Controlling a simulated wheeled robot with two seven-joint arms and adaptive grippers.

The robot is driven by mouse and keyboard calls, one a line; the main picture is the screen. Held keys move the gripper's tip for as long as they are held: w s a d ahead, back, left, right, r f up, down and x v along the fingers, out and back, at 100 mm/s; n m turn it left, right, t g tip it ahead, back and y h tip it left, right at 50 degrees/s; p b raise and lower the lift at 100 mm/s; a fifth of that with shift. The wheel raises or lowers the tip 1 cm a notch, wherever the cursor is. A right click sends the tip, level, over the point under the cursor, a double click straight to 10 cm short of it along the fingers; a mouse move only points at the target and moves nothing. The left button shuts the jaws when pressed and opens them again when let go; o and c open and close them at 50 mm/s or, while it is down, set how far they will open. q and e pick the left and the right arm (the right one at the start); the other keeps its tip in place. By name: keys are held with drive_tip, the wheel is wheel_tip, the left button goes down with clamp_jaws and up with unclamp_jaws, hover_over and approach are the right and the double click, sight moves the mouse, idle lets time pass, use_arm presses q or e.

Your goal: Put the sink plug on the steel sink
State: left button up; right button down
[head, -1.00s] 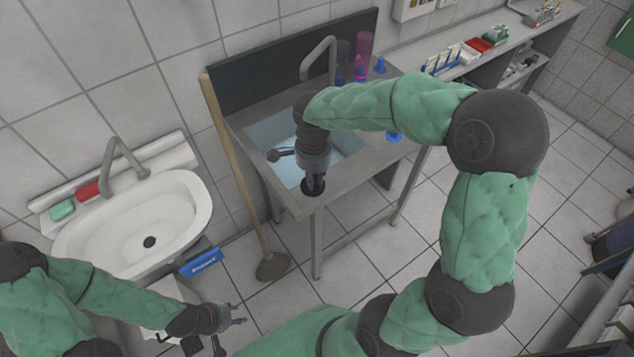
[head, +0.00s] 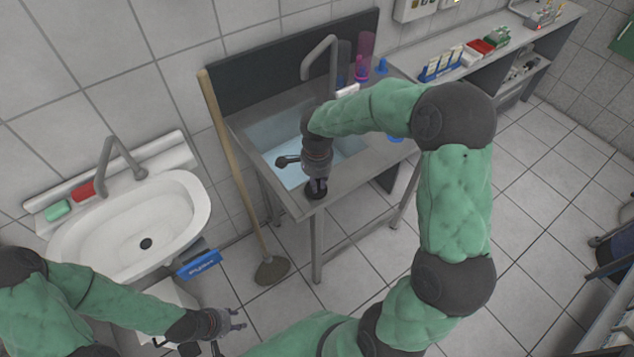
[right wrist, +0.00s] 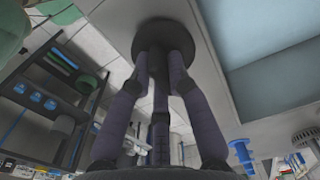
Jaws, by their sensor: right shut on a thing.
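The sink plug (head: 315,194) is a dark round disc in the head view, at the front rim of the steel sink (head: 272,118). My right gripper (head: 317,184) is shut on it from above. In the right wrist view the plug (right wrist: 166,38) sits at the fingertips, with the pale steel sink rim (right wrist: 200,60) behind it and the bluish basin to the right. I cannot tell whether the plug touches the rim. My left gripper (head: 240,319) is empty, fingers apart, low in front of the white washbasin.
A white washbasin (head: 100,235) with red and green soaps stands at left. Pink and blue bottles (head: 362,70) stand behind the sink. A bench (head: 520,45) with racks and boxes is at back right.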

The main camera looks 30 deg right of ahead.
sight(317, 181)
drive_tip(key=shift+f, duration=0.1)
drive_tip(key=c, duration=1.2)
unclamp_jaws()
drive_tip(key=shift+r, duration=0.3)
wheel_tip(317, 181, up, 12)
drive_tip(key=p, duration=0.3)
drive_tip(key=shift+f, duration=0.15)
drive_tip(key=shift+f, duration=0.1)
